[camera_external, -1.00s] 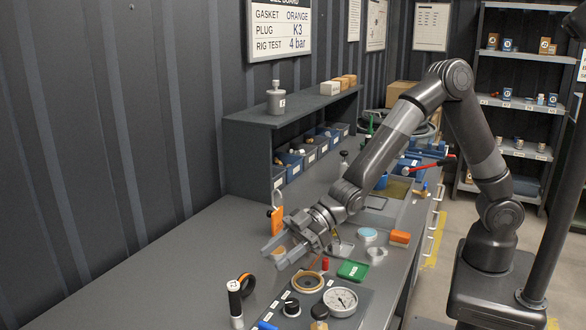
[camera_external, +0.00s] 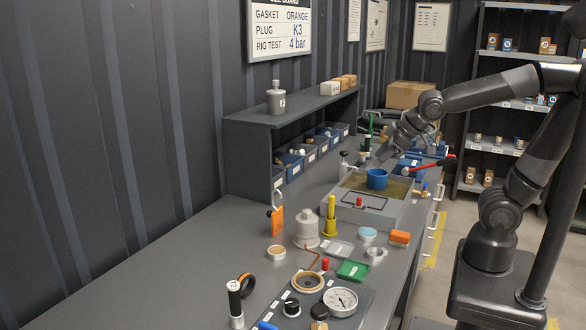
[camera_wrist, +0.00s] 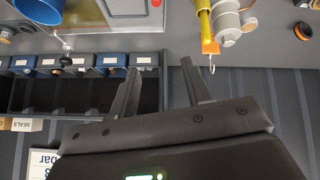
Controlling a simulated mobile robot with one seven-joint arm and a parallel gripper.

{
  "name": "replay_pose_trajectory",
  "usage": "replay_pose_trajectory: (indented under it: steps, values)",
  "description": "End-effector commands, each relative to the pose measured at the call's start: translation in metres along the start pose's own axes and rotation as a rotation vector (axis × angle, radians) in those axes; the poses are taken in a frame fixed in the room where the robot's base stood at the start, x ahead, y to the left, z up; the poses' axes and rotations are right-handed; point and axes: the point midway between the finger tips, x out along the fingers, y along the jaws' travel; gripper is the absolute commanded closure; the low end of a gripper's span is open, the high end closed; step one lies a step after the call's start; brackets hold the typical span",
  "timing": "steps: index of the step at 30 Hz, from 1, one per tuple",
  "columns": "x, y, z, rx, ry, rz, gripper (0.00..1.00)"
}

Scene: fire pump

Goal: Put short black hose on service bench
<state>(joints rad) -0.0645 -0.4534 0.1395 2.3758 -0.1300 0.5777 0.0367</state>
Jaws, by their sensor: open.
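My gripper (camera_external: 383,150) is raised over the far part of the grey service bench (camera_external: 165,275), beyond the blue cup. Its open fingers show in the wrist view (camera_wrist: 159,66) with nothing between them. I cannot clearly identify the short black hose in either view. Dark curved shapes lie at the far end of the bench, in front of the cardboard box, partly hidden by my arm; they are too small to tell.
A blue cup (camera_external: 377,179) stands on the grey rig, with a red-handled lever (camera_external: 432,164) behind. Small bins line the shelf unit (camera_external: 232,150) by the wall. A gauge (camera_external: 340,301) and several small parts crowd the near right. The near left bench is clear.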

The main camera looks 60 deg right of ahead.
Motion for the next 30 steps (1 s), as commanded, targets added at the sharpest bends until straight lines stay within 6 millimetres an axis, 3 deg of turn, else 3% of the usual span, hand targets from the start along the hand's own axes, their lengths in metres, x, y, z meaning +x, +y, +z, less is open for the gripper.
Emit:
replay_pose_trajectory:
  steps: [3, 6, 12, 26, 30]
  values:
    - [-0.029, 0.023, 0.043, 0.104, -0.058, 0.013, 0.55]
    - [-0.046, 0.031, 0.073, 0.175, -0.104, 0.004, 0.55]
    - [-0.063, 0.035, 0.108, 0.252, -0.153, -0.021, 0.53]
    - [-0.065, 0.035, 0.113, 0.26, -0.162, -0.026, 0.52]
    - [-0.061, 0.031, 0.102, 0.281, -0.144, -0.031, 0.52]
